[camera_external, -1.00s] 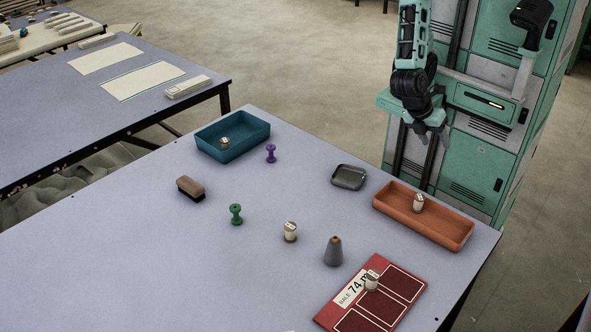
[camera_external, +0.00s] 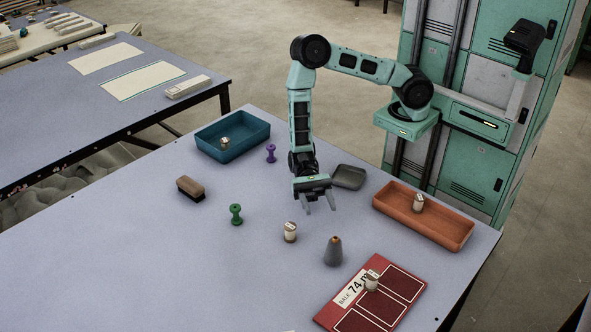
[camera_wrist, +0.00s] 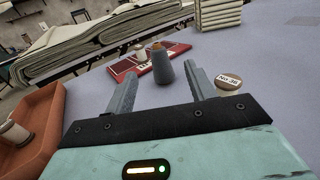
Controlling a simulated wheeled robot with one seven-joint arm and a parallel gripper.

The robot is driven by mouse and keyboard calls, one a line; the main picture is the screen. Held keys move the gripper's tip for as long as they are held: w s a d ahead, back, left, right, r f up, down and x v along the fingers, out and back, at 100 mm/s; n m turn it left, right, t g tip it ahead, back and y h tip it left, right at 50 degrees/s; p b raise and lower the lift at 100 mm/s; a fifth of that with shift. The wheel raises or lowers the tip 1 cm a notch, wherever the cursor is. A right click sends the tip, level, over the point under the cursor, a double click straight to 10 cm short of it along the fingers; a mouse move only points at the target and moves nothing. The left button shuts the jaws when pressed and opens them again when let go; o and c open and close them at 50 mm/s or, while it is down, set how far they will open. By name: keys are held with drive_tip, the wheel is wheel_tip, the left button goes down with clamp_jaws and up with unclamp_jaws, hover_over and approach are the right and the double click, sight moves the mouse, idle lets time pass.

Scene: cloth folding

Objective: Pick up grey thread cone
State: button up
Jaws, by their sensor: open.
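The grey thread cone (camera_external: 333,252) stands upright on the table, with a brown tip, between a labelled cream spool and the red card. In the wrist view the cone (camera_wrist: 164,68) shows beyond and between my two fingers. My gripper (camera_external: 318,203) is open and empty above the table, up and left of the cone in the external view. In the wrist view its fingers (camera_wrist: 158,90) are spread apart, and neither touches the cone.
A labelled cream spool (camera_external: 290,232) stands close left of the cone. A red card (camera_external: 349,324) with another spool (camera_external: 371,281) lies to its right. An orange tray (camera_external: 450,240), grey dish (camera_external: 349,177), green spool (camera_external: 236,214), brush (camera_external: 190,188) and teal tray (camera_external: 206,146) surround them.

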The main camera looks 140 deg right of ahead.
sight(334, 237)
drive_tip(key=x, duration=0.9)
drive_tip(key=shift+w+a, duration=0.15)
drive_tip(key=shift+a, duration=0.2)
drive_tip(key=shift+p+x, duration=0.35)
drive_tip(key=shift+x, duration=2.55)
drive_tip(key=shift+a, duration=0.1)
drive_tip(key=c, duration=1.1)
